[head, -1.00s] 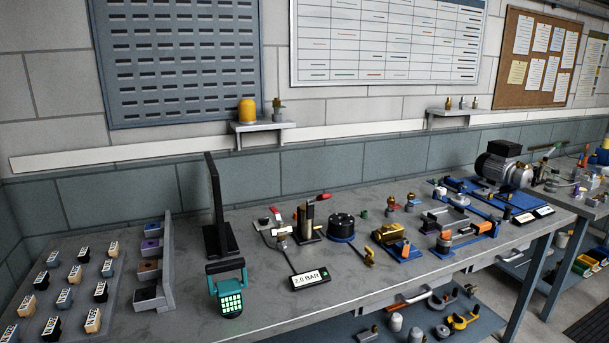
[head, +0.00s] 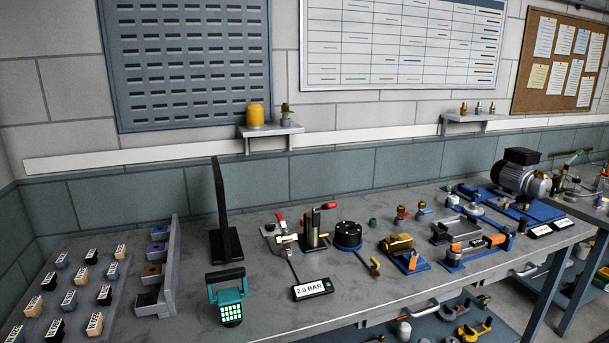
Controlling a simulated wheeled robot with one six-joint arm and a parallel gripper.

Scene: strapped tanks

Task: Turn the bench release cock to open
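My gripper is not in view. On the bench (head: 390,305) stands a silver valve fitting (head: 285,240) with a red lever (head: 280,219) tilted up from it. A dark line runs from it to a readout (head: 312,289) marked about 2.0 BAR. Just right stands a brass and dark column (head: 313,228) with a red handle (head: 328,206) pointing right. A brass-yellow cock (head: 375,266) lies in front of a round black unit (head: 348,234), joined by a dark line. No label shows which of these is the release cock, and lever positions are too small to read.
Blue-based brass (head: 400,250) and clamp (head: 470,245) assemblies and a pump (head: 520,175) stand right. A lower shelf (head: 450,330) holds loose parts. The bench's front strip is mostly clear.

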